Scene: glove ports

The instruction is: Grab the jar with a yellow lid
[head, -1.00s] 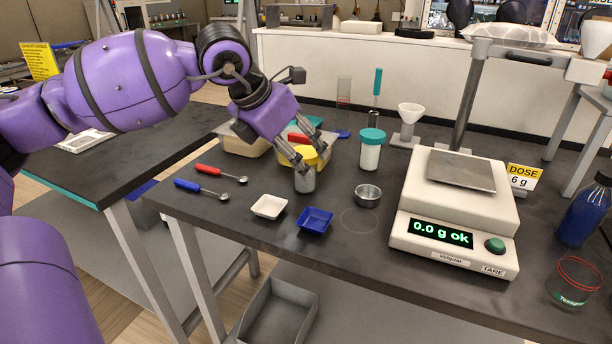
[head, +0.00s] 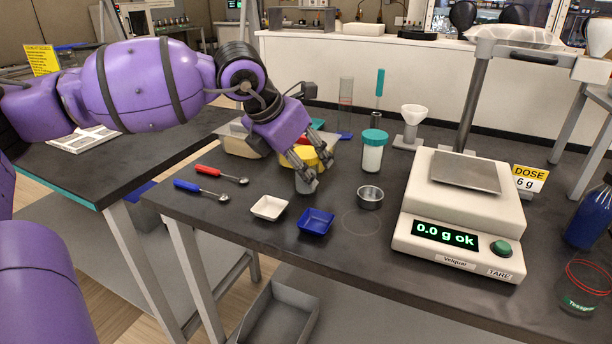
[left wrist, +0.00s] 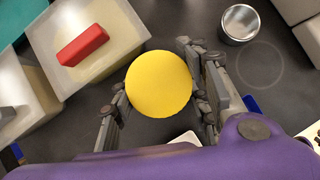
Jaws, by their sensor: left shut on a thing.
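The jar's round yellow lid (left wrist: 158,84) lies between the two fingers of my left gripper (left wrist: 160,98) in the left wrist view, with a finger against each side. In the head view the yellow lid (head: 299,157) shows behind the fingers of my left gripper (head: 316,172). The gripper points down over the bench and is shut on the jar. The jar's body is mostly hidden by the fingers. I cannot tell whether its base touches the bench. My right gripper is not in view.
A white dish (head: 269,208), a blue dish (head: 316,222) and a metal cup (head: 370,198) stand close in front. A teal-lidded jar (head: 373,153) and scale (head: 459,220) are to the right. A tray with a red block (left wrist: 84,46) is beside the gripper.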

